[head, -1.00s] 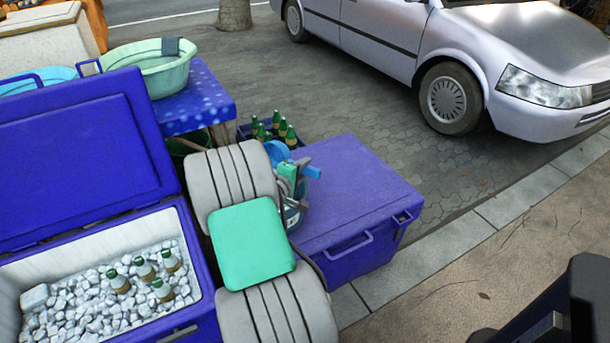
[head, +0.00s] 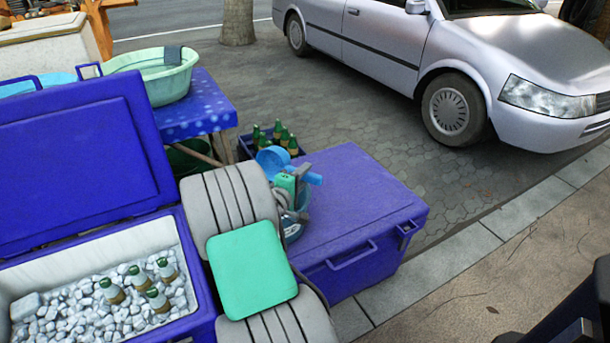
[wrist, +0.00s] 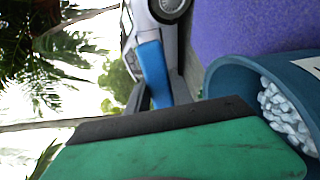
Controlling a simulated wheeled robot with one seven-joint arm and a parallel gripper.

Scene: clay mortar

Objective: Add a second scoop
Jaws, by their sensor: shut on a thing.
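A blue scoop shows its round cup (head: 271,159) and its handle (head: 313,178) in the head view. My gripper (head: 302,170) is shut on the handle; the blue handle also sits between the dark fingers in the wrist view (wrist: 155,75). A teal-blue bucket (head: 294,231) stands on the closed blue cooler, just below my gripper and partly hidden by my arm. The wrist view shows the bucket's rim (wrist: 225,80) with white ice chunks (wrist: 285,118) inside. An open blue cooler at the left holds ice (head: 70,315). The scoop's contents cannot be seen.
Several green-capped bottles (head: 138,277) stand in the open cooler's ice. The closed blue cooler (head: 365,205) has free lid space on the right. A crate of bottles (head: 281,137) and a blue table with a green basin (head: 165,80) stand behind. A silver car (head: 450,60) is parked beyond.

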